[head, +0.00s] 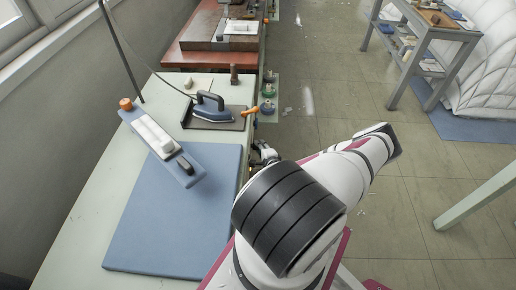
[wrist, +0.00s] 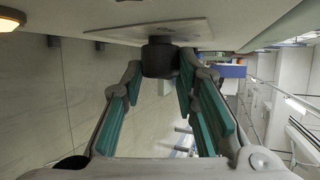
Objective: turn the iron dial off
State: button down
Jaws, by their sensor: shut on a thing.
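In the wrist view, a dark round dial (wrist: 160,56) sticks out from a pale plate (wrist: 132,33) on a light surface. My gripper (wrist: 160,76) is shut on the dial, with a fingertip against each side. Any mark on the dial's face is hidden, so its setting cannot be read. In the head view, my gripper (head: 264,154) is at the right edge of the pale green table, partly hidden by my arm; the dial cannot be made out there. A blue-grey iron (head: 212,111) stands on a dark rest beyond the gripper.
The pale green table (head: 85,225) holds a blue pad (head: 185,235) and a tilted blue board (head: 190,176) with a white block. An orange-handled item (head: 250,111) lies by the iron. An amber lamp (wrist: 9,24) shows in the wrist view.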

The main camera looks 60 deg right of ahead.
jog(key=n+t+h+b, duration=0.1)
jog(key=b, duration=0.1)
jog(key=f+t+h+b, duration=0.1)
jog(key=t+h+b, duration=0.1)
jog(key=b, duration=0.1)
jog(key=shift+n, duration=0.4)
jog(key=shift+r+t+h+b, duration=0.1)
jog(key=shift+t+h+b, duration=0.2)
jog(key=shift+b, duration=0.1)
jog(key=c, duration=1.2)
grip_release()
jog(key=shift+c, duration=0.2)
jog(key=v, duration=1.2)
